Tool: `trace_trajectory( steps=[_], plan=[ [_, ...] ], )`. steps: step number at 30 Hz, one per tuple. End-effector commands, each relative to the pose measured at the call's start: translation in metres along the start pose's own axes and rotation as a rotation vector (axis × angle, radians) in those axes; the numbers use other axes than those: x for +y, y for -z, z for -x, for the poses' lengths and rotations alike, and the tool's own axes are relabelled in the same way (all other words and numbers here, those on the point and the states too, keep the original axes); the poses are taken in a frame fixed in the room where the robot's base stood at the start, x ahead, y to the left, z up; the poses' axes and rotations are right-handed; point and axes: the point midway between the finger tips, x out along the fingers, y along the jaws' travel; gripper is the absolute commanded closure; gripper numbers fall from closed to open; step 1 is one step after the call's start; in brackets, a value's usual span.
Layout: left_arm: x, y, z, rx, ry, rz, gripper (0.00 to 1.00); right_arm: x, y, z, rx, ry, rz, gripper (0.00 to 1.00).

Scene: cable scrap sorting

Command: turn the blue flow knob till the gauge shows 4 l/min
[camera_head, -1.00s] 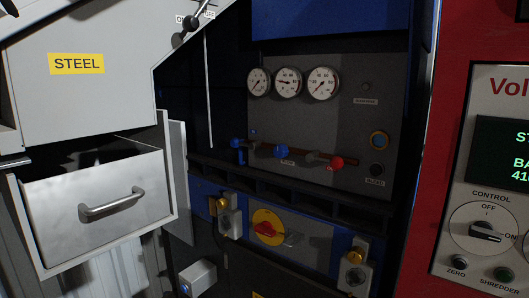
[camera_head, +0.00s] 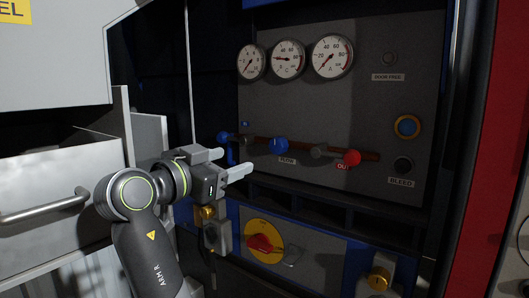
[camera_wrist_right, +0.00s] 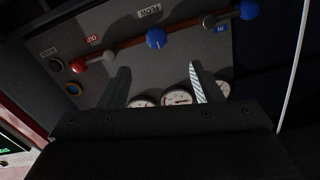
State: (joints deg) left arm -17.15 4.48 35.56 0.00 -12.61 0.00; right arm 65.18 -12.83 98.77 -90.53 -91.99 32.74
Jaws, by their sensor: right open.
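The blue flow knob (camera_head: 278,146) sits on a copper-coloured pipe on the grey panel, above a label reading FLOW. In the right wrist view the blue knob (camera_wrist_right: 156,38) shows beyond the fingertips, between their lines. Three round gauges, left (camera_head: 251,62), middle (camera_head: 288,59) and right (camera_head: 332,56), are above it; I cannot tell which shows flow or read it. My right gripper (camera_head: 237,159) is open and empty, left of the flow knob in the head view and apart from it. Its open fingers also show in the right wrist view (camera_wrist_right: 160,67). My left gripper is not in view.
Another blue knob (camera_head: 223,137) is at the pipe's left end, and a red knob (camera_head: 352,157) at the right. A dark ledge (camera_head: 320,207) juts out below. Lower down is a red-and-yellow switch (camera_head: 262,244). A drawer (camera_head: 60,200) stands open at left.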

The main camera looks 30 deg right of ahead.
Motion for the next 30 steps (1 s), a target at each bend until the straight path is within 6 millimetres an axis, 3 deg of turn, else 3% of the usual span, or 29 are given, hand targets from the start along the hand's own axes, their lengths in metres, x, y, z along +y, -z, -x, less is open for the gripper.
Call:
trace_trajectory(
  steps=[4, 8, 24, 30],
  plan=[
    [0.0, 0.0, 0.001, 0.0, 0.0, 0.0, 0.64, 0.007, 0.009, -0.001, -0.001, -0.02, -0.037, 0.41],
    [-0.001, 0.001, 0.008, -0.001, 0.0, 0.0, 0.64, 0.007, 0.011, -0.018, 0.001, -0.021, -0.035, 0.41],
    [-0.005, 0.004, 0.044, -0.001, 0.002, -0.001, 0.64, 0.008, 0.011, -0.124, 0.002, -0.02, -0.029, 0.41],
    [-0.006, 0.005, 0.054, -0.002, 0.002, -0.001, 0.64, 0.008, 0.01, -0.155, 0.001, -0.018, -0.029, 0.41]
  ],
)
